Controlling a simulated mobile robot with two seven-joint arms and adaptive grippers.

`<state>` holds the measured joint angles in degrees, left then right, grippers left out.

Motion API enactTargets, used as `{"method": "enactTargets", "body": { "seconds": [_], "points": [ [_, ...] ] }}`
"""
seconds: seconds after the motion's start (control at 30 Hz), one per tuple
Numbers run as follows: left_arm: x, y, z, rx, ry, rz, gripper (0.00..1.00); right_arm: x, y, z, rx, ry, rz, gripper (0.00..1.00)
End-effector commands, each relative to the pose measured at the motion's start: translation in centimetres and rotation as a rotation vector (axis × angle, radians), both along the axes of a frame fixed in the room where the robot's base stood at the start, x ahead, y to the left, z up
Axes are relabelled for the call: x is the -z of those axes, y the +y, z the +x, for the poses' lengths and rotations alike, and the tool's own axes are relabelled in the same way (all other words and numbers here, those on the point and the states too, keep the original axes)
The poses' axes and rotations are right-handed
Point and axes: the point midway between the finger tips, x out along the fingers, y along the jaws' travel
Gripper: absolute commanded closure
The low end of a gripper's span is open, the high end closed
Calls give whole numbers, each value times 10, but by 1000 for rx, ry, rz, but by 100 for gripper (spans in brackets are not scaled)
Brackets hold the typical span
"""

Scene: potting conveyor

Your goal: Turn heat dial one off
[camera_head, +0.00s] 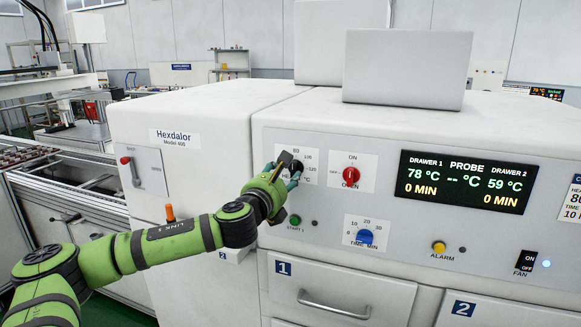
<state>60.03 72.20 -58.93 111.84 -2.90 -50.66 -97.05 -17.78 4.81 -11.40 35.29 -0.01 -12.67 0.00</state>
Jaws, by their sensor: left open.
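The heat dial (297,166) is a black knob on a white scale plate marked in °C, at the left of the white machine's front panel. My left gripper (287,168) is at this dial, with its open fingers reaching around or beside the knob. The fingers and wrist hide the left part of the dial and its scale, so I cannot tell where it points or whether the fingers touch it. The display (466,182) reads 78 °C for drawer 1 and 59 °C for drawer 2. My right gripper is not in view.
To the right of the dial is a red on/off knob (351,175). Below are a green start button (295,220) and a blue time knob (365,236). A yellow alarm button (439,247) and fan switch (527,262) sit further right. Drawer 1 (345,290) is shut below.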

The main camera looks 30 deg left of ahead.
Motion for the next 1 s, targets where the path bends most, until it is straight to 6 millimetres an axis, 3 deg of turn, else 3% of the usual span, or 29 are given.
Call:
{"method": "enactTargets", "body": {
  "seconds": [0.2, 0.57, 0.6, 0.7, 1.0],
  "points": [
    [-1, 5, 23, 1, 0, -2, 54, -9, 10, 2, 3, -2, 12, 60],
    [0, 6, 29, 2, 0, -2, 54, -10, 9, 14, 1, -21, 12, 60],
    [0, 6, 29, 2, 0, -2, 62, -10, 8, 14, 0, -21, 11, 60],
    [0, 6, 29, 1, 0, -2, 100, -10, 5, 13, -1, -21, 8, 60],
    [0, 7, 29, 1, -2, -10, 100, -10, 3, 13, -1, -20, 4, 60]
  ]
}}
